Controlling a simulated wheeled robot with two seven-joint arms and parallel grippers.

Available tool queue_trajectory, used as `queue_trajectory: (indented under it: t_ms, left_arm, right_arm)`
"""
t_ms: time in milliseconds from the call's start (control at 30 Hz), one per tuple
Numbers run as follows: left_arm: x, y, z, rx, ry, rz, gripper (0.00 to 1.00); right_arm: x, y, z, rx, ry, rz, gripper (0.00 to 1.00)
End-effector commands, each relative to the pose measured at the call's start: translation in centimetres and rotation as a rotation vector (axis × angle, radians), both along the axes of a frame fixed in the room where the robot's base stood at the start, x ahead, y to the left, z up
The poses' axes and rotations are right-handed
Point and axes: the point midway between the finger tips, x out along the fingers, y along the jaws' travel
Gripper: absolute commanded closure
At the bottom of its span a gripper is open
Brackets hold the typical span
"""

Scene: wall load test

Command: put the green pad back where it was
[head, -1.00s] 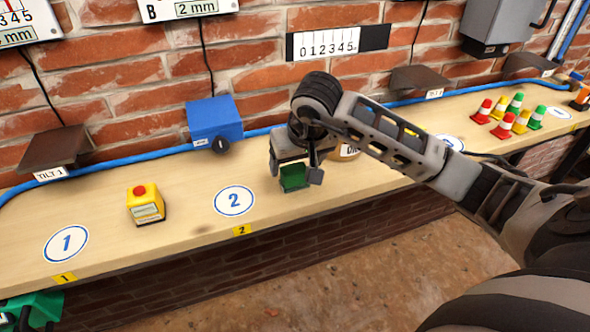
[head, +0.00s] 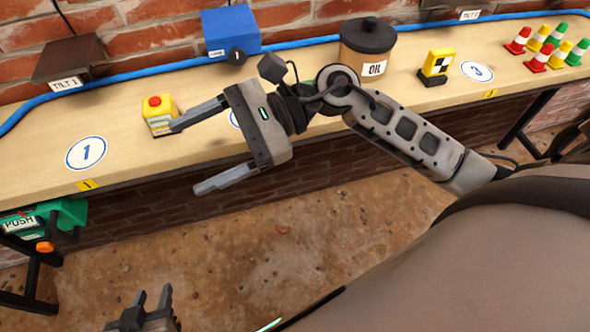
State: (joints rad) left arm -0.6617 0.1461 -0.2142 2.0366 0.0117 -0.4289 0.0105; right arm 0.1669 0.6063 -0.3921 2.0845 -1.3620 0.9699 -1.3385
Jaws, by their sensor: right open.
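The green pad (head: 311,84) shows only as a small green sliver on the bench, behind my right gripper's wrist. Most of it is hidden, so I cannot tell exactly how it lies. My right gripper (head: 188,157) is open and empty, its fingers wide apart and pointing left over the bench's front edge. One finger passes in front of the yellow block with a red button (head: 158,112); I cannot tell if they touch. My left gripper (head: 150,300) is low at the bottom edge, over the floor, away from the bench; its jaw state is unclear.
The bench (head: 120,115) carries a round 1 mark (head: 87,153), a blue box (head: 230,30), an oil tin (head: 367,48), a yellow block with a checkered target (head: 436,66), a 3 mark (head: 477,71) and several cones (head: 548,45). A green push box (head: 45,222) hangs below at left.

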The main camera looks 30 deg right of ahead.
Motion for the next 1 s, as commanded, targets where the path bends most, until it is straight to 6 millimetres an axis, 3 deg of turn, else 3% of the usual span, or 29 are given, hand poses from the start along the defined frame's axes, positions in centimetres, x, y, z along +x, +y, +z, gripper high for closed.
queue_trajectory:
  t_ms: [33, 100, 167, 200, 267, 300, 367, 400, 500, 600, 1000]
  left_arm:
    - [0.0, 0.0, 0.0, 0.001, -0.001, -0.001, 0.64]
    - [0.1, 0.0, 0.0, 0.001, -0.001, -0.001, 0.64]
    - [0.1, 0.0, 0.0, 0.001, -0.002, -0.001, 0.64]
    - [0.1, 0.0, 0.0, 0.002, -0.002, 0.0, 0.64]
    - [0.2, 0.0, 0.0, 0.002, -0.002, 0.0, 0.64]
    - [0.2, 0.0, 0.0, 0.001, -0.003, 0.0, 0.64]
    - [0.2, 0.0, 0.0, 0.002, -0.004, -0.001, 0.64]
    - [0.2, 0.0, 0.0, 0.002, -0.004, -0.001, 0.64]
    - [0.2, 0.0, 0.0, 0.002, -0.003, -0.001, 0.64]
    - [0.2, 0.0, 0.0, 0.002, -0.003, -0.001, 0.64]
    - [0.0, 0.1, -0.2, 0.003, 0.001, 0.0, 0.64]
  right_arm:
    - [0.3, 0.5, 1.2, 0.272, 0.323, -0.116, 0.24]
    - [2.2, -0.9, 1.7, 0.643, 0.794, -0.269, 0.24]
    - [4.0, -3.4, -0.3, 0.962, 1.214, -0.392, 0.24]
    - [4.8, -5.3, -2.9, 1.179, 1.493, -0.472, 0.24]
    - [4.6, -7.9, -8.2, 1.5, 1.881, -0.584, 0.24]
    - [3.8, -9.0, -11.5, 1.684, 2.083, -0.642, 0.24]
    - [1.8, -10.0, -15.9, 1.925, 2.321, -0.713, 0.24]
    - [0.4, -10.3, -18.3, -1.882, -2.227, 0.687, 0.24]
    - [-3.0, -10.5, -22.5, -1.71, -1.934, 0.606, 0.24]
    - [-5.2, -10.3, -24.6, -1.617, -1.774, 0.562, 0.24]
    - [-5.9, -10.2, -25.3, -1.584, -1.719, 0.546, 0.24]
